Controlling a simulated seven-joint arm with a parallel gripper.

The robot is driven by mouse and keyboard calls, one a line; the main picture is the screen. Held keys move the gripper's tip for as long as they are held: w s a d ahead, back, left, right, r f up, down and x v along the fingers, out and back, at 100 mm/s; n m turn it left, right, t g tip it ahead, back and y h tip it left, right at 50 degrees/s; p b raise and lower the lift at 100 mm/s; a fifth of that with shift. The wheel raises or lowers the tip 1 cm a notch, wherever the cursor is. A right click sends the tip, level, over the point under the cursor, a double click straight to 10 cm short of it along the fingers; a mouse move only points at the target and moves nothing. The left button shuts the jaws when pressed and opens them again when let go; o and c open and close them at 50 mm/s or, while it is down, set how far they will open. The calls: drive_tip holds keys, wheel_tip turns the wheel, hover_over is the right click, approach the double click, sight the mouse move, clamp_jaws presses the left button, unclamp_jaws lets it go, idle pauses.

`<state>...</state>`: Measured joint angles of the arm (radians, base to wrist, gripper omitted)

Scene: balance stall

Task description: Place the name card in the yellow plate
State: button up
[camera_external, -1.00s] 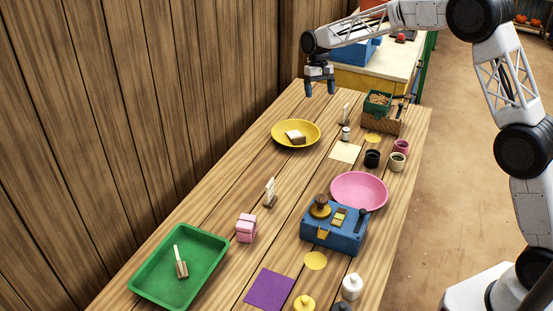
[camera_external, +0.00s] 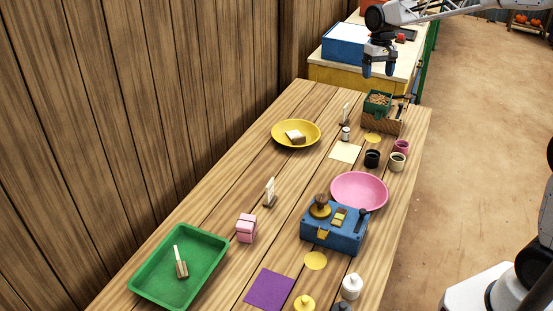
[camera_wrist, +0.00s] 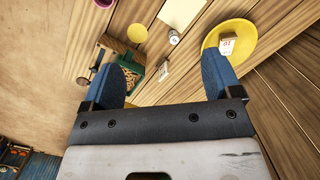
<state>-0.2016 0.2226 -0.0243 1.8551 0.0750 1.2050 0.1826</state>
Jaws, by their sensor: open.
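The yellow plate (camera_external: 280,131) lies on the far left of the table, holding a small wooden block with a white face (camera_external: 295,137). In the wrist view the plate (camera_wrist: 250,32) is at upper right and the block's face (camera_wrist: 227,44) shows dark marks like "01". Small white cards in wooden bases stand beyond the plate (camera_external: 346,113) and mid-table (camera_external: 270,190); which is the name card I cannot tell. The far one also shows in the wrist view (camera_wrist: 164,71). My gripper (camera_external: 379,71) is open and empty, high near the table's far end, apart from everything.
A green box of pellets (camera_external: 378,103) sits below my gripper. A small white jar (camera_external: 346,133) and dark cup (camera_external: 372,158) stand nearby. A pink bowl (camera_external: 359,190), blue box (camera_external: 333,236) and green tray (camera_external: 198,285) with a wooden-based piece are nearer.

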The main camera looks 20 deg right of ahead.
drive_tip(key=s+d+r+t, duration=0.1)
drive_tip(key=s+d, duration=0.4)
drive_tip(key=s, duration=0.5)
drive_tip(key=s+d+r+t, duration=0.1)
drive_tip(key=s+d, duration=0.3)
drive_tip(key=s, duration=0.7)
drive_tip(key=s+d+r+t, duration=0.1)
drive_tip(key=s+d, duration=0.4)
drive_tip(key=s, duration=0.5)
drive_tip(key=s+d+f, duration=0.1)
drive_tip(key=s+f, duration=0.1)
drive_tip(key=s, duration=0.4)
drive_tip(key=s+d+f+t, duration=0.1)
drive_tip(key=s+f, duration=0.1)
drive_tip(key=s, duration=0.4)
drive_tip(key=shift+d+f+h, duration=0.2)
drive_tip(key=shift+d+h, duration=0.05)
drive_tip(key=shift+h, duration=0.15)
